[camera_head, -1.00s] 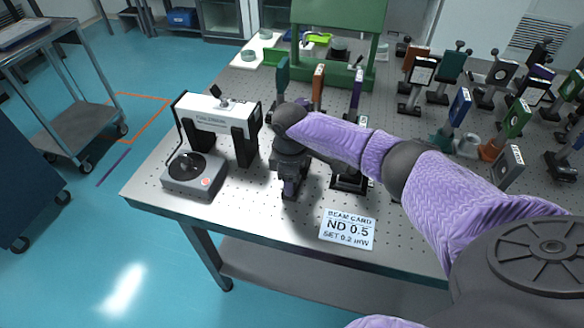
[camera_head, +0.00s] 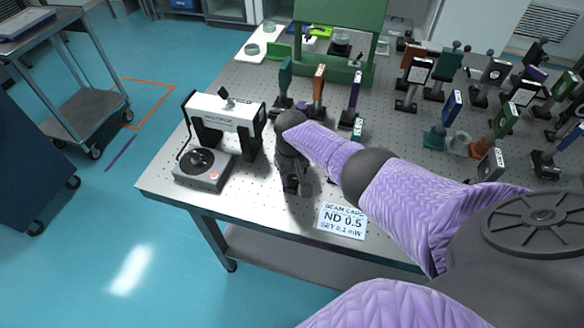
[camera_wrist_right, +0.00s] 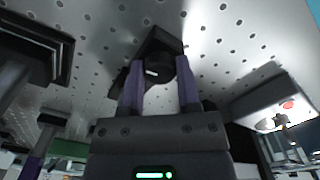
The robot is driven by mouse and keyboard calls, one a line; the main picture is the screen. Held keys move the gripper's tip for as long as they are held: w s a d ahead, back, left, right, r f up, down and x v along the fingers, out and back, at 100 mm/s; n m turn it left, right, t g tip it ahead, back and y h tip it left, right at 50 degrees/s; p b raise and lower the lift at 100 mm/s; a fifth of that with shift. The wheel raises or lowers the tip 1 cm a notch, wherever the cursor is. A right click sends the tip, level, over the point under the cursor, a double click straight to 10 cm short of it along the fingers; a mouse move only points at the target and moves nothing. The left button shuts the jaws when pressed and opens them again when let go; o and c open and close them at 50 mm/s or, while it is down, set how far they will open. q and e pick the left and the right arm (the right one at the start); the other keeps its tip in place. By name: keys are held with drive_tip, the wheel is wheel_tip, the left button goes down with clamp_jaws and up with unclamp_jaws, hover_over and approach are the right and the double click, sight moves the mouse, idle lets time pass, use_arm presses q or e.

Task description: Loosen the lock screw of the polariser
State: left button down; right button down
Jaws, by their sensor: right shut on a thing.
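My right gripper (camera_head: 294,186) points down at the near side of the perforated table, under my purple arm. In the right wrist view, its two purple fingers (camera_wrist_right: 160,88) are closed on a dark round part (camera_wrist_right: 164,70). This part is at a black block-like base (camera_wrist_right: 154,45) on the table. I cannot tell for sure whether it is the polariser's lock screw. The fingers hide its sides. In the head view my wrist and arm cover whatever is held, and no part is clearly readable as the polariser. My left gripper is out of view.
A white device on black legs (camera_head: 228,112) and a grey box with a black dial (camera_head: 203,169) stand left of the gripper. An ND 0.5 card (camera_head: 342,221) lies near the front edge. Several optic mounts fill the right; a green frame (camera_head: 335,42) stands behind.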

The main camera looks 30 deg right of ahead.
drive_tip(key=shift+w+r+m, duration=0.1)
drive_tip(key=shift+r+m, duration=0.05)
drive_tip(key=shift+m, duration=0.85)
drive_tip(key=m+p, duration=0.1)
drive_tip(key=m, duration=0.1)
drive_tip(key=shift+m, duration=1.3)
drive_tip(key=m, duration=0.2)
drive_tip(key=shift+m, duration=0.3)
drive_tip(key=m, duration=0.3)
drive_tip(key=shift+m+p, duration=0.35)
drive_tip(key=shift+m, duration=0.65)
drive_tip(key=shift+w+m, duration=0.1)
drive_tip(key=shift+m, duration=0.2)
